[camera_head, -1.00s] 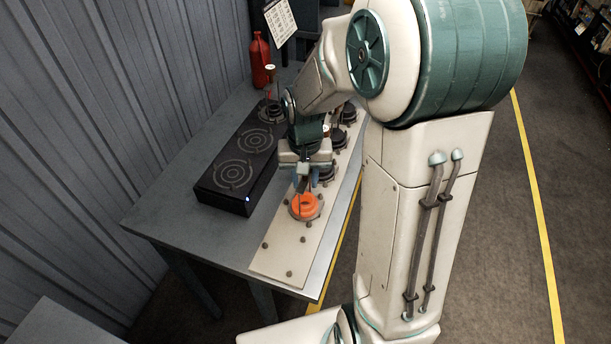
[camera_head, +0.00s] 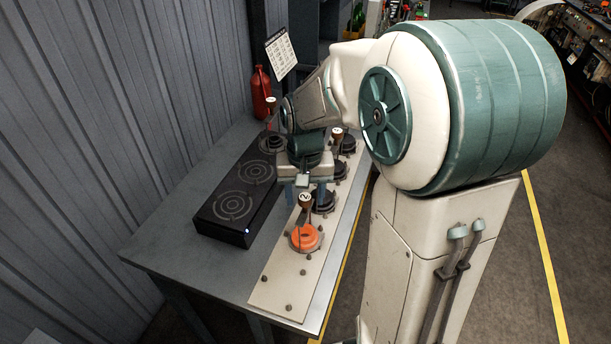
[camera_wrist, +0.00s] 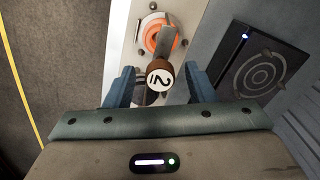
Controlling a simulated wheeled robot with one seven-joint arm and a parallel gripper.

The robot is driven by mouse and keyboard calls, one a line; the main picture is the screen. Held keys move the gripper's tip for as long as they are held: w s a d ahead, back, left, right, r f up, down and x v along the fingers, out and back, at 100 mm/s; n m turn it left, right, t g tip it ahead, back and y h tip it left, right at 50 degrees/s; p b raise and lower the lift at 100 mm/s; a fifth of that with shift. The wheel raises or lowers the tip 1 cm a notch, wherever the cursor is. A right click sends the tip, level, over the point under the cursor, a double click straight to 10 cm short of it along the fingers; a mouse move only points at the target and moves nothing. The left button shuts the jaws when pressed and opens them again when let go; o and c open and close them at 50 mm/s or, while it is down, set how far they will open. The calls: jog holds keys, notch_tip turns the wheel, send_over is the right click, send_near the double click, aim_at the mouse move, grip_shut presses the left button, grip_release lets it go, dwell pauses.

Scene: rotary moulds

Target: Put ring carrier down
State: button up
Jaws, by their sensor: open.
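The ring carrier has an orange ring (camera_head: 305,239), an upright handle and a brown knob (camera_head: 305,200) with a pale top marked 2. It stands on the near end of the pale board (camera_head: 273,289), seated on a dark round mount. In the wrist view its knob (camera_wrist: 159,76) shows between the finger tips, with the orange ring (camera_wrist: 176,42) beyond. My gripper (camera_head: 305,192) is open just above and behind the knob in the head view. In the wrist view my gripper (camera_wrist: 160,90) has visible gaps on both sides of the knob.
A black unit with ringed plates (camera_head: 225,212) lies left of the board on the grey table (camera_head: 178,226). Another knobbed carrier (camera_head: 271,106) stands at its far end, and one (camera_head: 337,135) farther along the board. A red bottle (camera_head: 260,92) stands behind.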

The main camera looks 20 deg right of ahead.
notch_tip(320, 180, up, 6)
jog(key=shift+r, duration=0.35)
jog(key=shift+s+r, duration=0.2)
jog(key=shift+s, duration=0.05)
jog(key=s+f+n+t, duration=0.1)
jog(key=s+n+t, duration=0.2)
jog(key=s, duration=1.1)
dwell(1.0)
